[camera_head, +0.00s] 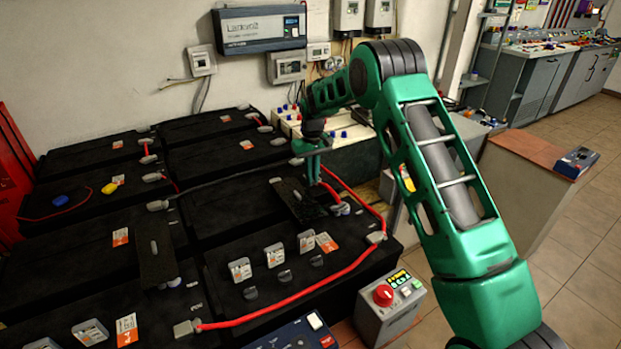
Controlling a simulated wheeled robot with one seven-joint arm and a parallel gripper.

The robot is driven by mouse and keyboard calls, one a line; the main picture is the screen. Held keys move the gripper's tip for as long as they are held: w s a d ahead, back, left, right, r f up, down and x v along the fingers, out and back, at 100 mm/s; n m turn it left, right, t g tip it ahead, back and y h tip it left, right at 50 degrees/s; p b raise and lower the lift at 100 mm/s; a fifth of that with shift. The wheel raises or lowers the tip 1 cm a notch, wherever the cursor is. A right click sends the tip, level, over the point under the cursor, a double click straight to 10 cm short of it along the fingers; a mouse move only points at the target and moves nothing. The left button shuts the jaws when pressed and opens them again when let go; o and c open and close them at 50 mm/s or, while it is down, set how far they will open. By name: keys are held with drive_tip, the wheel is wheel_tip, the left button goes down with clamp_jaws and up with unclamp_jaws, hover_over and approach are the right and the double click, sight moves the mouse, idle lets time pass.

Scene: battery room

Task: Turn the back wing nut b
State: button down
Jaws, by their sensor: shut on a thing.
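My gripper (314,180) points down at the back right end of a small black plate (294,209) on the right-hand black battery. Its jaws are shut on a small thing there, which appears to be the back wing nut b. The nut is hidden by the fingers, so I cannot tell its angle. A short grey piece (297,195) shows on the plate just left of the fingers. A second black plate (156,265) with a similar grey piece (153,247) lies farther left.
Red cables (300,294) run along the batteries' right side, close to my gripper. A grey box with a red button (384,295) stands at the front right. Chargers (260,28) hang on the back wall. Open floor (590,260) lies at the right.

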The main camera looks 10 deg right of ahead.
drive_tip(key=shift+w+d+r+n, duration=0.1)
drive_tip(key=shift+w+r+n, duration=0.15)
drive_tip(key=shift+n, duration=0.35)
drive_tip(key=c, duration=1.9)
unclamp_jaws()
drive_tip(key=shift+f, duration=0.1)
drive_tip(key=shift+c, duration=0.2)
drive_tip(key=shift+o, duration=0.5)
drive_tip(key=shift+s, duration=0.1)
wheel_tip(320, 180, up, 11)
drive_tip(key=shift+f, duration=0.2)
